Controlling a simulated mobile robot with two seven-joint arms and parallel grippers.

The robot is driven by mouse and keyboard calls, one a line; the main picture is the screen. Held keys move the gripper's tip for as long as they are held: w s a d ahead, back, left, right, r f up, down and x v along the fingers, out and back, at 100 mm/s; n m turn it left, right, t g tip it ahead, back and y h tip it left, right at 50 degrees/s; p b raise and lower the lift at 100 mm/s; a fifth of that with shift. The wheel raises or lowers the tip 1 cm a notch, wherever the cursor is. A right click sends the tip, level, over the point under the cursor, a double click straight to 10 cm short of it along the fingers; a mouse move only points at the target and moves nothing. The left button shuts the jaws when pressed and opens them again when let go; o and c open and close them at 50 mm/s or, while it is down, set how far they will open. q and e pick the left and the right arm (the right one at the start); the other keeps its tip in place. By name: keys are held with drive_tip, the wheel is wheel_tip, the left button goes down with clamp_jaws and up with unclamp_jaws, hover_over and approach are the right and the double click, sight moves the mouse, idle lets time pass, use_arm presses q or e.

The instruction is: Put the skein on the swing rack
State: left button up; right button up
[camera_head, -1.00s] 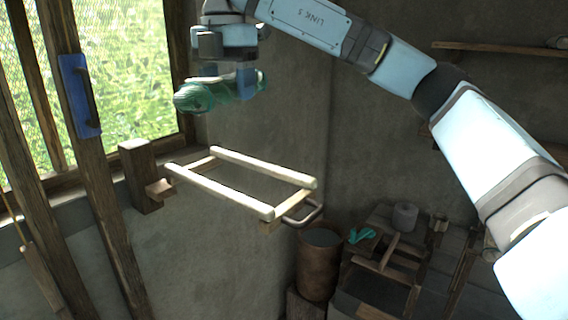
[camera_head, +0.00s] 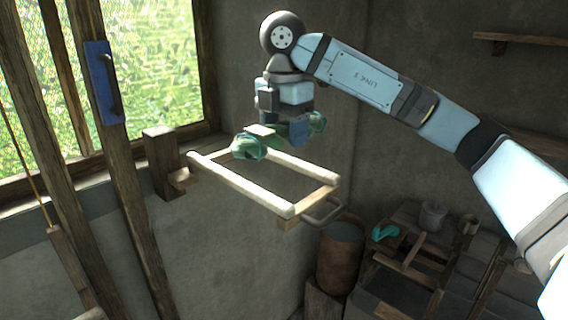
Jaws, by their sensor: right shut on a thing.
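The skein (camera_head: 249,148) is a green twisted bundle. My right gripper (camera_head: 279,133) comes down from above and is shut on its middle, with green showing on both sides of the fingers. The swing rack (camera_head: 240,186) is a pale wooden frame with two long parallel bars, standing out near the wall. The skein is at the rack's far left part and overlaps the far bar (camera_head: 300,167) in the picture. I cannot tell whether it touches the bars. My left gripper is not in view.
A wooden block bracket (camera_head: 160,160) stands by the window at the rack's left end. A grey handle (camera_head: 325,212) is at its right end. A rusty barrel (camera_head: 340,255) and a wooden bench with a teal item (camera_head: 384,232) are below right. Loom posts (camera_head: 125,185) rise at left.

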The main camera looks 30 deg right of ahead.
sight(283, 122)
wheel_tip(283, 122, down, 6)
drive_tip(key=shift+f, duration=0.25)
drive_tip(key=shift+f, duration=0.15)
drive_tip(key=o, duration=1)
wheel_tip(283, 122, up, 12)
drive_tip(key=shift+r, duration=0.15)
